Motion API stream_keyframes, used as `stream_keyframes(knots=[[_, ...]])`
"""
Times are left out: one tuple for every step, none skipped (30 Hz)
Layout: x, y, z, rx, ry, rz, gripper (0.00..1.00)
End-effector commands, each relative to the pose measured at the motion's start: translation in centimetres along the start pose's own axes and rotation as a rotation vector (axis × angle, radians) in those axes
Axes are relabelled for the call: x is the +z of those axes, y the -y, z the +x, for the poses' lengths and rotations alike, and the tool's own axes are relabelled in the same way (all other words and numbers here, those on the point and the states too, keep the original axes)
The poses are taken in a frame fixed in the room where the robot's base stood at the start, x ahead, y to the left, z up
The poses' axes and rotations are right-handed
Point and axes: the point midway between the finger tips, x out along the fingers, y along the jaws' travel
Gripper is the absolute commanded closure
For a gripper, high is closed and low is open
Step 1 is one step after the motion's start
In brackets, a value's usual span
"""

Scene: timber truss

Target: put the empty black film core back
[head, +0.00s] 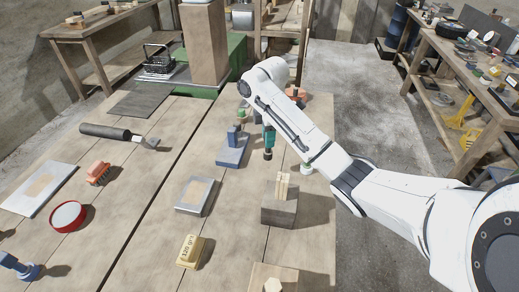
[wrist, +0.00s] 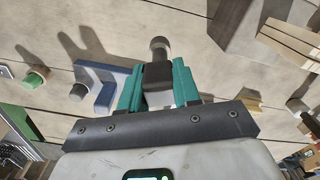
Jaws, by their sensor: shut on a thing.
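My gripper (head: 268,136) is above the workbench, its teal fingers shut on a dark piece that looks like the black film core (head: 268,154). In the wrist view, between the fingers of my gripper (wrist: 158,84), the core (wrist: 160,49) shows a black block-like part and a rounded grey end pointing away. A blue stand (head: 231,155) with an upright part is just left of the gripper; it also shows in the wrist view (wrist: 103,74). Whether the core touches the bench is not clear.
A small green-based piece (head: 306,169) is right of the gripper.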

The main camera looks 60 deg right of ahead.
Motion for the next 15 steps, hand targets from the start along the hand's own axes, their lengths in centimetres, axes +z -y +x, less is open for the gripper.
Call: stream_keyframes(knots=[[-0.3,-0.6,1.7,0.002,0.001,-0.001,1.00],[-0.4,-0.8,2.0,0.003,0.001,0.001,1.00],[-0.6,-1.1,2.5,0.003,0.001,-0.001,1.00],[-0.7,-1.4,2.8,0.002,0.000,-0.001,1.00],[-0.8,-1.6,3.1,0.003,0.000,0.000,1.00],[-0.9,-2.0,3.5,0.003,0.001,0.001,1.00],[-1.0,-2.2,3.7,0.003,0.001,0.000,1.00],[-1.1,-2.4,3.9,0.004,0.001,0.000,1.00],[-1.2,-2.6,4.1,0.003,0.001,0.000,1.00],[-1.3,-2.7,4.2,0.003,0.000,-0.001,1.00],[-1.4,-3.0,4.3,0.002,0.000,0.000,1.00],[-1.5,-3.2,4.5,0.002,0.001,0.001,1.00],[-1.5,-3.4,4.7,0.002,0.001,0.001,1.00],[-1.6,-3.5,4.8,0.002,0.001,0.001,1.00],[-1.6,-3.6,4.9,0.003,0.000,0.002,1.00]])
